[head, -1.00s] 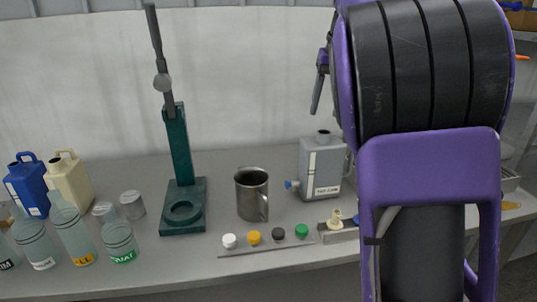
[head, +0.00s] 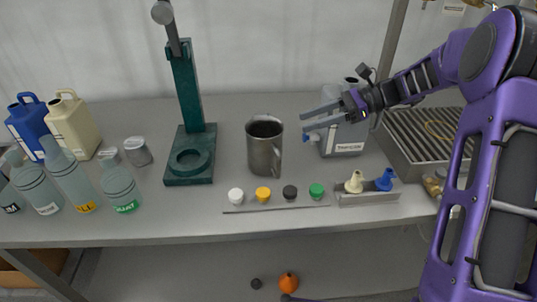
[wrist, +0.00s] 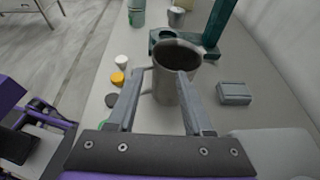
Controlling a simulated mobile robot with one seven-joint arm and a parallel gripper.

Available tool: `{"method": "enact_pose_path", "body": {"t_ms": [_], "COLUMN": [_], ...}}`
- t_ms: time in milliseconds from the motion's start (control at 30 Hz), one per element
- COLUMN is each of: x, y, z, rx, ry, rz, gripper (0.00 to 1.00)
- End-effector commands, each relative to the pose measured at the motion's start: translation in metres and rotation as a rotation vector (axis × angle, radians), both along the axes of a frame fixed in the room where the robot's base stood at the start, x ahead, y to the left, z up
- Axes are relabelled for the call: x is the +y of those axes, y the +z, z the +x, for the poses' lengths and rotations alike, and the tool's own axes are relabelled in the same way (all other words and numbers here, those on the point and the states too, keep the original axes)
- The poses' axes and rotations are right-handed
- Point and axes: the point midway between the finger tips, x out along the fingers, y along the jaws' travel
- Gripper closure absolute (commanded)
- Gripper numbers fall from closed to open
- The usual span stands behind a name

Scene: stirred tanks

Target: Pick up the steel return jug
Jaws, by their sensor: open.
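The steel return jug (head: 263,149) stands upright on the grey bench, its handle towards the lower right in the head view. Its dark open mouth faces up. My gripper (head: 307,122) is open and just to the right of the jug in the head view, at about the height of its upper part. In the wrist view the jug (wrist: 177,75) stands ahead, between and just beyond the two fingertips of my gripper (wrist: 160,74). I cannot tell whether either finger touches it.
A green press stand (head: 190,155) is left of the jug. A strip of several coloured caps (head: 275,207) lies in front. A grey canister (head: 345,140) stands behind my gripper, beside a slatted tray (head: 420,140). Several bottles (head: 75,185) stand at left.

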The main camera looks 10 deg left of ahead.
Motion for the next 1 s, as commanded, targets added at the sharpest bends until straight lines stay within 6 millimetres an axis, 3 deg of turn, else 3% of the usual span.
{"method": "enact_pose_path", "body": {"t_ms": [100, 300, 567, 900, 1000], "x": [0.025, 0.056, 0.07, 0.109, 0.112], "y": [-0.012, -0.025, -0.03, -0.048, -0.048], "z": [-0.006, -0.012, -0.015, -0.029, -0.03], "rx": [0.001, 0.0, -0.001, -0.003, -0.002], "ry": [0.004, 0.002, 0.0, 0.002, 0.001], "rz": [0.0, -0.001, -0.002, -0.002, -0.002], "gripper": [0.49, 0.49, 0.49, 0.49, 0.49]}}
